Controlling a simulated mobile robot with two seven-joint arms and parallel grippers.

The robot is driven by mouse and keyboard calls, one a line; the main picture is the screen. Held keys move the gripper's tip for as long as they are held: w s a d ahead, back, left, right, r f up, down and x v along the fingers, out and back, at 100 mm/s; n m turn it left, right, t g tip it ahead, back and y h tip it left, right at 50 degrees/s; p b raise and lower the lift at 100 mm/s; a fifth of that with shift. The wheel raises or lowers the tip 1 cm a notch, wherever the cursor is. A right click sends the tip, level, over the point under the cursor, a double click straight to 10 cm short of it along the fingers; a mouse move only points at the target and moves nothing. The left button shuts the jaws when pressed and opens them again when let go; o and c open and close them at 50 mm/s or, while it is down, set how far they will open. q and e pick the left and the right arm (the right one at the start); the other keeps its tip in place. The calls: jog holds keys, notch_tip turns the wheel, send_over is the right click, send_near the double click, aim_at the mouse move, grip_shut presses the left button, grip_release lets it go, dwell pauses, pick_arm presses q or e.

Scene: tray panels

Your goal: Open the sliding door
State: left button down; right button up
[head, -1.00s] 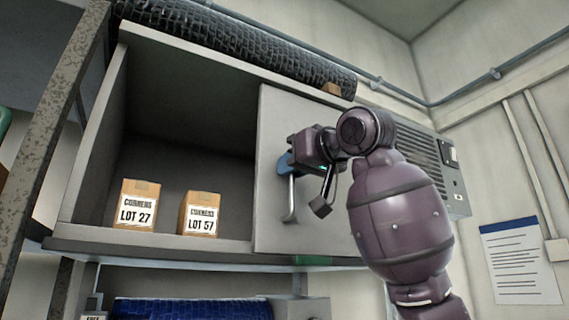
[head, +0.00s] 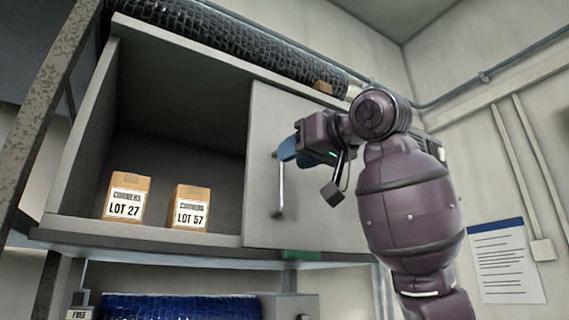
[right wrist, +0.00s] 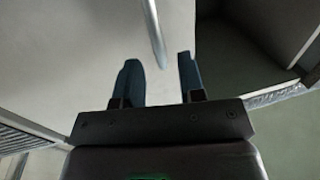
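The sliding door (head: 318,208) is a light grey panel covering the right part of a wall cabinet (head: 190,55); the left part of the cabinet stands open. A thin metal bar handle (head: 280,190) stands upright near the door's left edge; it also shows in the right wrist view (right wrist: 154,30). My right gripper (head: 285,150) is by the handle's upper end. In the right wrist view its two blue fingers (right wrist: 160,68) are spread apart, with the handle's end between or just beyond the tips; I cannot tell which. My left gripper is not in view.
Two cardboard boxes, LOT 27 (head: 126,197) and LOT 57 (head: 190,206), stand in the open left part. A dark textured roll (head: 235,42) and a small brown block (head: 322,87) lie on top of the cabinet. A blue roll (head: 180,307) is below.

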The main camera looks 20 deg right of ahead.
jog(key=b+v, duration=0.1)
jog(key=v, duration=0.5)
jog(key=shift+s+d, duration=0.2)
jog(key=shift+s, duration=0.15)
